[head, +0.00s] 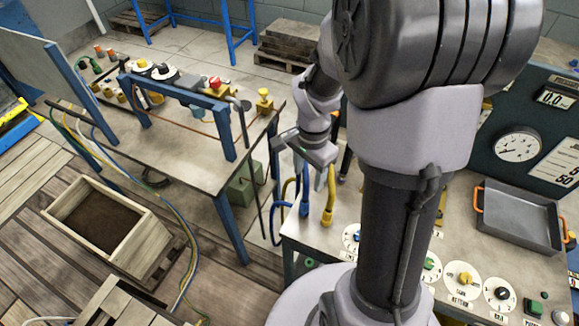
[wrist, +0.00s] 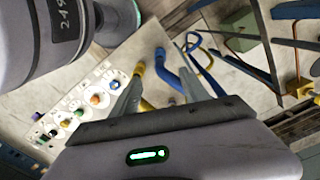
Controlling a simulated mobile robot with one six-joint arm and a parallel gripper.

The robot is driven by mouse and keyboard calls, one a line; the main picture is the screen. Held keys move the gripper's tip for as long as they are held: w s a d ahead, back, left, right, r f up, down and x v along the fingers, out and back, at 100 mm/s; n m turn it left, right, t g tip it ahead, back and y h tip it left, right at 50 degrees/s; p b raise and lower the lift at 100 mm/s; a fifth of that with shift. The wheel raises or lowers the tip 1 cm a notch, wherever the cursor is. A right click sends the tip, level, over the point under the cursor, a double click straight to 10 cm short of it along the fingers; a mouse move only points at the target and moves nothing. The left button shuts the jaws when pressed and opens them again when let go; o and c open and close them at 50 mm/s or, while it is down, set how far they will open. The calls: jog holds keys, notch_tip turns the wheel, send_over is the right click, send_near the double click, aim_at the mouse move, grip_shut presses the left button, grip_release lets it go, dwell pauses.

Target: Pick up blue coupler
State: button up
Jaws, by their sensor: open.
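The blue coupler (head: 304,207) stands at the end of a blue hose, near the left edge of the right-hand bench. In the wrist view the blue piece (wrist: 168,72) lies in the gap between my fingers. My gripper (head: 318,178) is open above the bench edge, pointing down, close over the blue coupler and a yellow coupler (head: 328,214). The wrist view also shows my open gripper (wrist: 160,66) with nothing clamped. The yellow piece (wrist: 141,72) is close to the left finger. I cannot tell whether a finger touches either piece.
The bench carries a row of round dials with coloured knobs (head: 463,281) and a grey tray (head: 520,220) with orange handles. A gauge panel (head: 517,145) stands behind. Another bench (head: 185,155) with a blue frame stands left, a wooden box (head: 150,240) below it.

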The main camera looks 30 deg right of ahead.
aim_at(306, 204)
notch_tip(306, 204, down, 15)
jog(key=b, duration=0.4)
jog(key=shift+b, duration=0.4)
jog(key=shift+a, duration=0.1)
jog(key=shift+r, duration=0.1)
grip_shut()
